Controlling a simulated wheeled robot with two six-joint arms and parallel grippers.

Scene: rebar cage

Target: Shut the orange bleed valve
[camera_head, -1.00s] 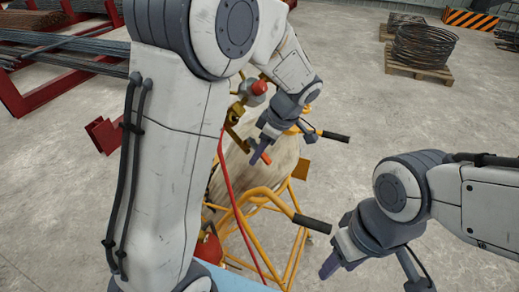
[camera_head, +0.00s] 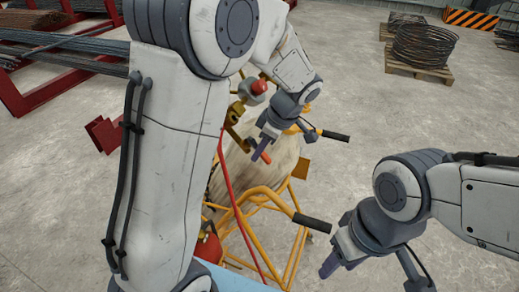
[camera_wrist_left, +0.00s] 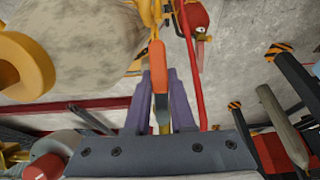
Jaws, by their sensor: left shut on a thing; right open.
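The orange bleed valve handle (camera_head: 265,157) is a small lever on the yellow metalwork of the cart, in the middle of the head view. It also shows in the left wrist view (camera_wrist_left: 157,58), pointing down between two purple fingers. My left gripper (camera_head: 260,149) is shut on this handle; its fingers (camera_wrist_left: 158,95) lie on either side of it. My right gripper (camera_head: 331,264) is open and empty, in front of and to the right of the cart, apart from it. The valve body is partly hidden by my left arm.
The yellow cart frame (camera_head: 262,194) has black-gripped handles (camera_head: 312,223) near my right gripper. A red hose (camera_head: 231,190) runs down past the cart. A red knob (camera_head: 259,87) sits above the valve. Open concrete floor lies to the right; rebar racks stand at the upper left.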

